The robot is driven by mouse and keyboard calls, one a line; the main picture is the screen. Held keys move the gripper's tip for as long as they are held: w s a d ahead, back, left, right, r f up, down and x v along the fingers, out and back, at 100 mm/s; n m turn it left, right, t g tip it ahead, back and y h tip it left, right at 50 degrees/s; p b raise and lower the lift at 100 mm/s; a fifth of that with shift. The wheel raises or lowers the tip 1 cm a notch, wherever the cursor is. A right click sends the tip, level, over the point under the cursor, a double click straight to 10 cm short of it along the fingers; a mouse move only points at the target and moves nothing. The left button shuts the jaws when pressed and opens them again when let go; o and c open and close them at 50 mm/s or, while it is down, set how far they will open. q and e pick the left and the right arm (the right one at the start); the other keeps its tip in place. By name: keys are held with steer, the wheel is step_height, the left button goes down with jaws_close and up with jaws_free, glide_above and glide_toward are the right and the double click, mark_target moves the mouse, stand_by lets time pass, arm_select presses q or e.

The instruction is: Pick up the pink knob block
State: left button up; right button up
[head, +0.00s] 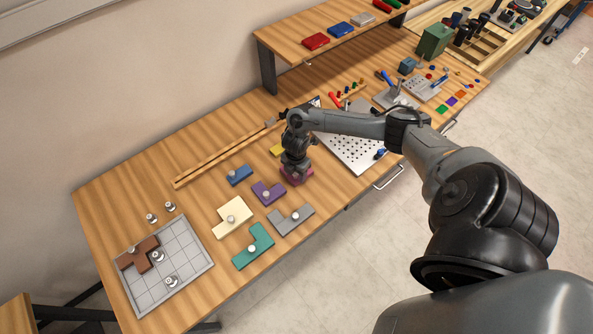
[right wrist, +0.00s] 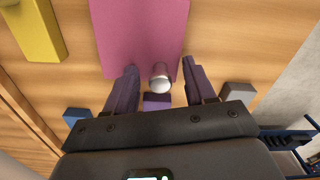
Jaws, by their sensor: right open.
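The pink knob block (head: 299,179) lies on the wooden table in the head view, mostly covered by my right gripper (head: 294,170) above it. In the right wrist view the pink block (right wrist: 140,32) fills the top middle, and its pale round knob (right wrist: 160,83) sits near the block's lower edge. The two fingers of my right gripper (right wrist: 159,72) are open, one on each side of the knob with a gap to each. I cannot tell how high the fingertips are above the block. My left gripper is not in view.
Purple (head: 268,192), grey (head: 291,219), cream (head: 233,215), teal (head: 254,246) and blue (head: 239,174) knob blocks lie nearby. A yellow block (right wrist: 36,30) is close beside the pink one. A gridded tray (head: 190,262) holds a brown block (head: 139,254). A perforated plate (head: 360,150) stands to the right.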

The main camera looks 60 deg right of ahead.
jaws_close()
stand_by(0.3)
steer(key=shift+r, duration=0.75)
step_height(320, 180, up, 3)
steer(key=shift+f, duration=0.1)
steer(key=s+d+r, duration=0.2)
steer(key=s+r, duration=0.4)
steer(key=s, duration=0.4)
step_height(320, 180, up, 9)
steer(key=s+p, duration=0.1)
steer(key=p, duration=0.8)
steer(key=shift+s, duration=0.2)
steer(key=shift+f, duration=0.15)
